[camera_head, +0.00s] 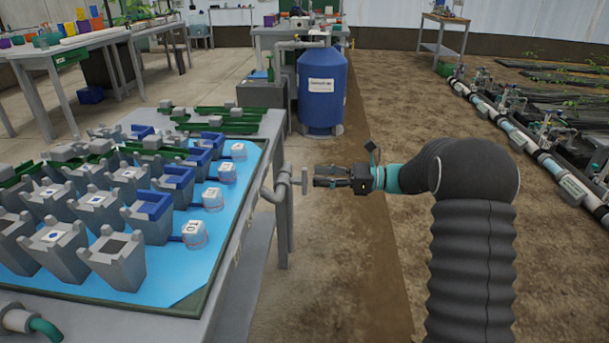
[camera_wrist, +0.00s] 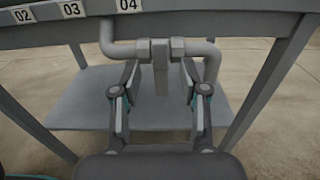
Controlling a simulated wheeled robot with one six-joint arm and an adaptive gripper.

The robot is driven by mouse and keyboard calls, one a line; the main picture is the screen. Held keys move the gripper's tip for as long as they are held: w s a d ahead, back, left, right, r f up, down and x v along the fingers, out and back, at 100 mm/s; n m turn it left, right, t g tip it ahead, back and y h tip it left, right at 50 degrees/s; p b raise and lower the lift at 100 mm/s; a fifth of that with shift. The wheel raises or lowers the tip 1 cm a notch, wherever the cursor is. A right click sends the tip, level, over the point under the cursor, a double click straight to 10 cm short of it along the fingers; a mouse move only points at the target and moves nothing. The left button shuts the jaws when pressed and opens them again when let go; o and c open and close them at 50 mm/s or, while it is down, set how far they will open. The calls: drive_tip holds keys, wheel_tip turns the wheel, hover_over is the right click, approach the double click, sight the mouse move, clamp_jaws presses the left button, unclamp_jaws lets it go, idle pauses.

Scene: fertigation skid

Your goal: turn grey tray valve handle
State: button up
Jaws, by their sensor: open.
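The grey tray valve handle (camera_wrist: 160,68) is a flat bar hanging from the pipe under the tray table's edge, with a hex fitting on each side. In the head view the handle (camera_head: 304,181) stands just left of my gripper (camera_head: 317,177). In the wrist view my gripper (camera_wrist: 161,72) is open, with one finger on each side of the handle and gaps visible between. I cannot tell how far the fingertips reach past it. The grey pipe (camera_head: 267,191) bends back to the table.
The table (camera_head: 225,262) holds a blue tray with several grey and blue pots and white tags. Labels 02, 03 and 04 mark its edge. A lower shelf (camera_wrist: 75,105) lies beneath the pipe. A blue tank (camera_head: 321,90) stands behind.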

sight(305, 194)
drive_tip(key=shift+w+a, duration=0.1)
drive_tip(key=shift+a, duration=2.35)
clamp_jaws()
